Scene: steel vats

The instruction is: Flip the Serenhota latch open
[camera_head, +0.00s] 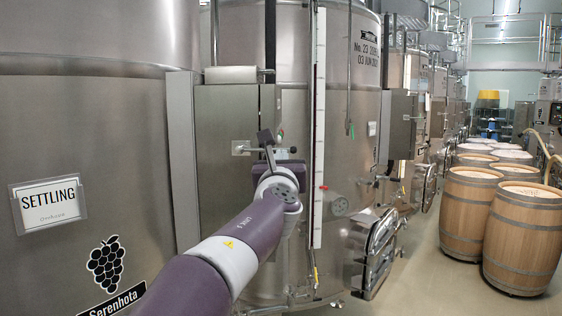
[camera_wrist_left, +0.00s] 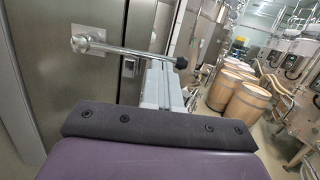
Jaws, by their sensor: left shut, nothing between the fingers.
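The latch (camera_head: 241,148) is a metal lever on a square plate on the grey steel cabinet beside the Serenhota vat. In the left wrist view the lever (camera_wrist_left: 130,51) runs from its round pivot at left roughly sideways to a black knob at right. My left gripper (camera_head: 265,138) is at the lever in the head view, partly covering it. In the left wrist view the gripper (camera_wrist_left: 163,85) is shut and empty, close to the knob end; I cannot tell whether it touches the lever. My right gripper is not in view.
The Serenhota vat (camera_head: 95,170) with a SETTLING sign (camera_head: 48,203) stands at left. The cabinet (camera_head: 222,190) and another steel vat (camera_head: 345,60) with a vertical gauge are behind my arm. Wooden barrels (camera_head: 523,240) stand at right, with free floor before them.

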